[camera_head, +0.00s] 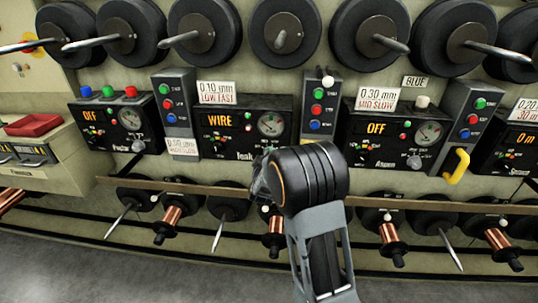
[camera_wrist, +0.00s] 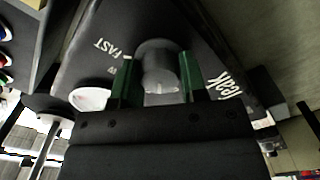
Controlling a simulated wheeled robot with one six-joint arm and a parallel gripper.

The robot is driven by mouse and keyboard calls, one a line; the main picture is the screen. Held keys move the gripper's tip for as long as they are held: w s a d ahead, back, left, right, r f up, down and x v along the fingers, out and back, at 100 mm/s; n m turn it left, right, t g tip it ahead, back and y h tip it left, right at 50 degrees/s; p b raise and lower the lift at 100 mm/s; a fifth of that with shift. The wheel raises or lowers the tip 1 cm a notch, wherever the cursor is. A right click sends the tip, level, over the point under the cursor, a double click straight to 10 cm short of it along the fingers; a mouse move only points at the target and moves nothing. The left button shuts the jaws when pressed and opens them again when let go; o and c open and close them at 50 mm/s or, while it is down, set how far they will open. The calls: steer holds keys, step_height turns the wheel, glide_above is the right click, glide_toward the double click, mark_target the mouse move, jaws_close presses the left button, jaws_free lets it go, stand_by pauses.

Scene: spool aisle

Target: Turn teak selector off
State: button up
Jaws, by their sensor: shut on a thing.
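The Teak panel (camera_head: 213,143) is a black box in the middle of the head view, with a lit WIRE display (camera_head: 220,121) and a round gauge (camera_head: 270,124). Its grey selector knob (camera_wrist: 160,62) shows in the wrist view between the green fingers of my gripper (camera_wrist: 159,78). My gripper is shut on the knob, one finger on each side. In the head view my gripper (camera_head: 262,180) and wrist hide the knob.
The left panel (camera_head: 112,138) and the Aspen panel (camera_head: 380,143) both display OFF. Upright button boxes (camera_head: 176,104) stand between panels. A yellow handle (camera_head: 457,166) sticks out at right. Black spools line the wall above; copper spools (camera_head: 170,222) hang below a rail.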

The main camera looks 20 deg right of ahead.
steer(key=shift+n, duration=0.6)
steer(key=shift+f+n+p, duration=0.1)
steer(key=shift+n+p, duration=0.2)
steer(key=o, duration=0.9)
steer(key=v, duration=1.4)
steer(key=shift+p, duration=0.4)
